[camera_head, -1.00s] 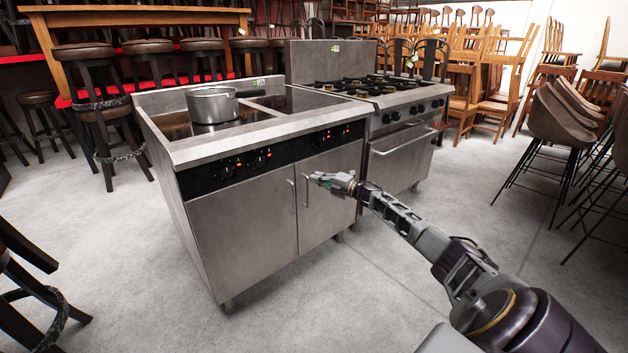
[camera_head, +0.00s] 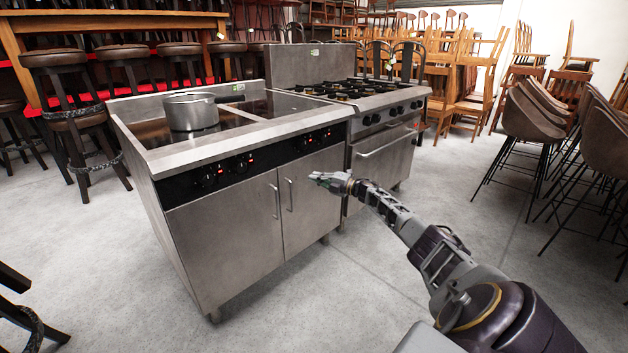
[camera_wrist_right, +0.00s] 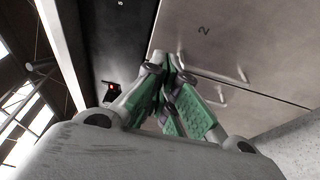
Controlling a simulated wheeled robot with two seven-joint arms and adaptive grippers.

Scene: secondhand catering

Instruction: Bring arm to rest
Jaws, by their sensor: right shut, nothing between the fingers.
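My right gripper (camera_head: 316,177) is shut and empty, at the end of my right arm, which reaches in from the lower right. In the head view it appears in front of the right cabinet door of the induction range (camera_head: 225,230). In the right wrist view the gripper's green-padded fingers (camera_wrist_right: 170,95) are together, with the steel cabinet front and a door handle (camera_wrist_right: 222,92) beyond. I see a gap between fingers and handle in the head view, but cannot tell its depth. My left gripper is out of view.
A steel pot (camera_head: 190,112) stands on the range's left hob. A gas range (camera_head: 380,155) adjoins on the right. Bar stools (camera_head: 70,110) stand at the left, and brown high chairs (camera_head: 530,125) at the right. The concrete floor (camera_head: 130,270) around the range is largely clear.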

